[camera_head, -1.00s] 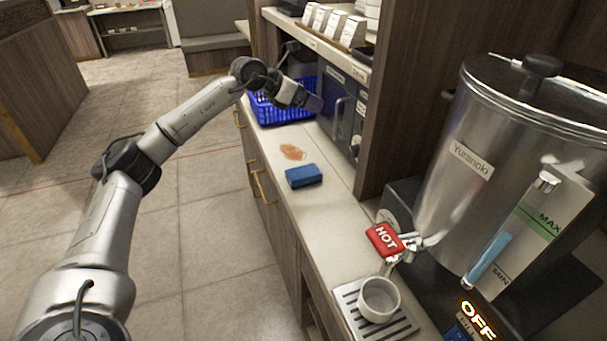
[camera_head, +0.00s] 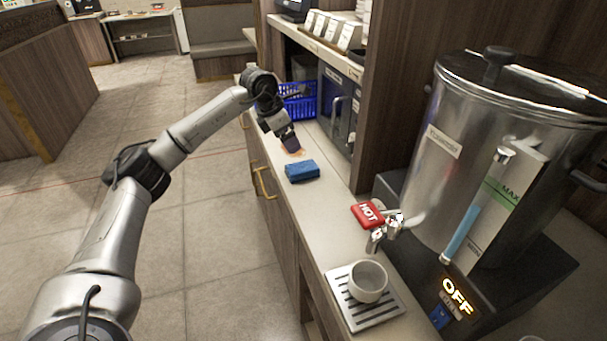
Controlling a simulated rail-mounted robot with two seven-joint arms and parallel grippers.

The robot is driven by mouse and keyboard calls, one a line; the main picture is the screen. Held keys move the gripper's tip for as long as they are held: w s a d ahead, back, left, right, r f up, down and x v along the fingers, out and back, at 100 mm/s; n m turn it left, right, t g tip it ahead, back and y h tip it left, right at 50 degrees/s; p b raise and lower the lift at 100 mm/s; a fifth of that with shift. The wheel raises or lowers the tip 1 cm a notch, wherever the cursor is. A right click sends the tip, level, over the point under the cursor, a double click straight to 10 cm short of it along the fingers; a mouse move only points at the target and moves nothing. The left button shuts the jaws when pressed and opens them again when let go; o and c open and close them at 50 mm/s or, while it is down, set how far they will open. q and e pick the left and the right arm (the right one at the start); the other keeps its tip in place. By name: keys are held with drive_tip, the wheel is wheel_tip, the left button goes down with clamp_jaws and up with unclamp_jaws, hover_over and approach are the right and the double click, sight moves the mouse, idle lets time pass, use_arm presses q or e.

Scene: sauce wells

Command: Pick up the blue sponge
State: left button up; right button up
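The blue sponge (camera_head: 302,171) lies flat on the narrow light counter (camera_head: 318,206), near its left edge. My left gripper (camera_head: 291,146) hangs over the counter just behind the sponge, pointing down, and appears apart from it. Its fingers are small and dark, and I cannot tell whether they are open or shut. It partly covers an orange-brown stain (camera_head: 298,153) on the counter. My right gripper is not in view.
A blue basket (camera_head: 299,106) stands on the counter behind my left gripper. The counter between sponge and drip tray is clear.

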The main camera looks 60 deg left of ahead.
use_arm(q)
drive_tip(key=b, duration=0.2)
hover_over(301, 167)
drive_tip(key=s, duration=0.2)
wheel_tip(301, 167, down, 6)
drive_tip(key=shift+a+r, duration=0.1)
drive_tip(key=shift+w+f, duration=0.35)
drive_tip(key=shift+f, duration=0.2)
drive_tip(key=shift+w+f+b, duration=0.1)
drive_tip(key=shift+f+b, duration=0.3)
drive_tip(key=b+x, duration=0.2)
drive_tip(key=x, duration=0.2)
drive_tip(key=shift+f, duration=0.2)
drive_tip(key=shift+f, duration=0.1)
drive_tip(key=shift+c, duration=0.3)
